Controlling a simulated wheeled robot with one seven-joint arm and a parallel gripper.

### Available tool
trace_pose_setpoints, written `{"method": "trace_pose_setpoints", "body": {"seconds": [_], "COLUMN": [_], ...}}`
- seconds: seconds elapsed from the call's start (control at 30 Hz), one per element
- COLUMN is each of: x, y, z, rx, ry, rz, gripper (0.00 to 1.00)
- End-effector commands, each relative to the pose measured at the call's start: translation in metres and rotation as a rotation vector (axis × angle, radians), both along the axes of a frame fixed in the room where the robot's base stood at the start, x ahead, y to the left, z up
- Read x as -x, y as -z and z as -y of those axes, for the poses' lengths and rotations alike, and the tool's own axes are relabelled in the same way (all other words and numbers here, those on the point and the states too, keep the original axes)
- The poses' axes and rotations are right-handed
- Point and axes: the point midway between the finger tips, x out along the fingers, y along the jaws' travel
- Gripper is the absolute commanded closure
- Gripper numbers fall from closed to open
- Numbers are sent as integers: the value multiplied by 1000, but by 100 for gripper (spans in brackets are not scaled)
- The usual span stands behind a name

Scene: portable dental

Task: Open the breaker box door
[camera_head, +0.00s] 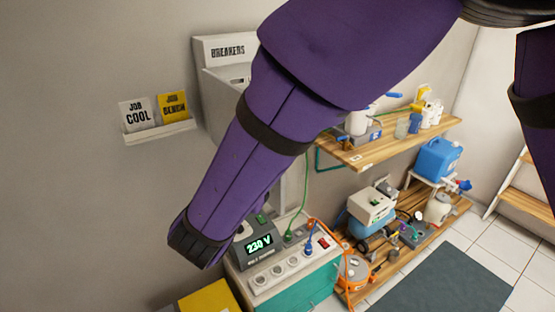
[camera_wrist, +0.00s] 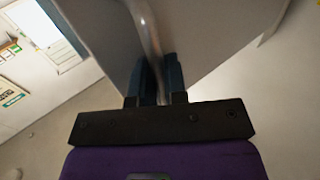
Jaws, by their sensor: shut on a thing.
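The breaker box (camera_head: 213,103) is a pale box on the wall under a sign reading BREAKERS (camera_head: 228,51). My purple arm crosses in front of it in the head view and hides most of its front. In the wrist view, a grey panel (camera_wrist: 205,38), seemingly the breaker box door, fills the upper middle. A curved metal bar handle (camera_wrist: 146,28) runs down it between my fingers. My gripper (camera_wrist: 159,68) is shut on this handle. How far the door stands open cannot be told.
A small wall ledge with two cards (camera_head: 160,132) is left of the box. A power unit reading 230 V (camera_head: 260,244) stands below on a socket cabinet (camera_head: 290,282). Wooden shelves (camera_head: 385,142) with equipment are at right. A yellow box (camera_head: 210,299) is at bottom.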

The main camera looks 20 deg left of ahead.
Motion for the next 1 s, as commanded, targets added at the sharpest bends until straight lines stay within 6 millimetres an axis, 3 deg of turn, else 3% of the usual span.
{"method": "trace_pose_setpoints", "body": {"seconds": [0.3,0.73,0.77,0.83,1.0], "x": [13,13,13,13,14], "y": [-2,-4,-4,-3,-2], "z": [-19,-21,-21,-20,-20], "rx": [-2,-4,-4,-4,-2], "ry": [64,71,71,71,71], "rz": [5,8,8,7,5], "gripper": [100,100,81,64,64]}}
